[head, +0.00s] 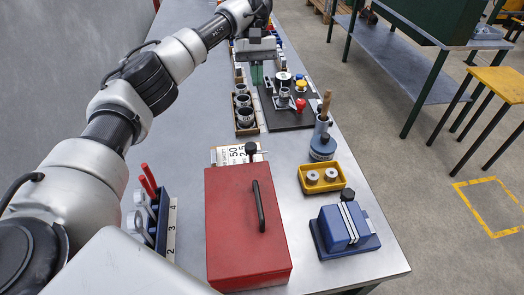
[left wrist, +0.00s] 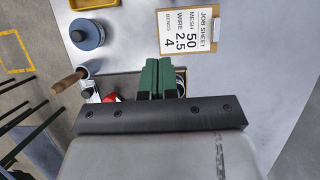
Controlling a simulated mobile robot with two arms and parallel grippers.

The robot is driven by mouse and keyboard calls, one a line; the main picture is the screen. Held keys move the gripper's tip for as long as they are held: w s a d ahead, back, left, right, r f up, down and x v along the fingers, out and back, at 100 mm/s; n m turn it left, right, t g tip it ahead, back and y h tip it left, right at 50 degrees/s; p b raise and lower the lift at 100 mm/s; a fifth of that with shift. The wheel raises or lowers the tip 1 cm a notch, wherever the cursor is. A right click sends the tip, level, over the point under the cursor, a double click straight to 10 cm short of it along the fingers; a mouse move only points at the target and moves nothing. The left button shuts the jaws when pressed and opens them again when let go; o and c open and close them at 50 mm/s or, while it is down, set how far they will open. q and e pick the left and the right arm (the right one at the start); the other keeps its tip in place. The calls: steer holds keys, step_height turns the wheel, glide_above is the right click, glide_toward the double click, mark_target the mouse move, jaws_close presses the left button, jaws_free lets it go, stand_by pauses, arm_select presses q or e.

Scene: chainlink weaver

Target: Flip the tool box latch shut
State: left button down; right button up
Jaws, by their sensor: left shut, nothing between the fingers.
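The red tool box (head: 236,232) stands on the bench in the near middle of the head view, its lid down and a black handle (head: 259,206) on top. A black knob on a short stem (head: 251,149) rises at its far edge; I cannot tell whether this is the latch. My left gripper (head: 257,80) is far beyond the box, over the back of the bench, shut and empty. Its green fingers (left wrist: 157,78) are together in the left wrist view, where the tool box does not show. My right gripper is not in view.
A job sheet (head: 228,155) lies behind the box. A blue tool rack (head: 160,220) is left of it. A yellow tray (head: 321,178), a blue block (head: 345,228) and a blue round tin (head: 322,148) stand right. A black board (head: 287,112) with fittings lies farther back.

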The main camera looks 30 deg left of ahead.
arm_select(q)
step_height(320, 180, down, 4)
steer(key=b, duration=0.2)
steer(key=shift+d+b, duration=0.1)
steer(key=shift+b, duration=0.25)
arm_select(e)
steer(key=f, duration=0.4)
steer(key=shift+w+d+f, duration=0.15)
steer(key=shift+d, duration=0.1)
arm_select(q)
steer(key=shift+s, duration=0.15)
steer(key=s+d+f+p, duration=0.2)
steer(key=s+d+f, duration=0.2)
steer(key=f, duration=0.5)
steer(key=shift+s+d+f, duration=0.15)
steer(key=shift+s+d, duration=0.15)
steer(key=shift+s, duration=0.75)
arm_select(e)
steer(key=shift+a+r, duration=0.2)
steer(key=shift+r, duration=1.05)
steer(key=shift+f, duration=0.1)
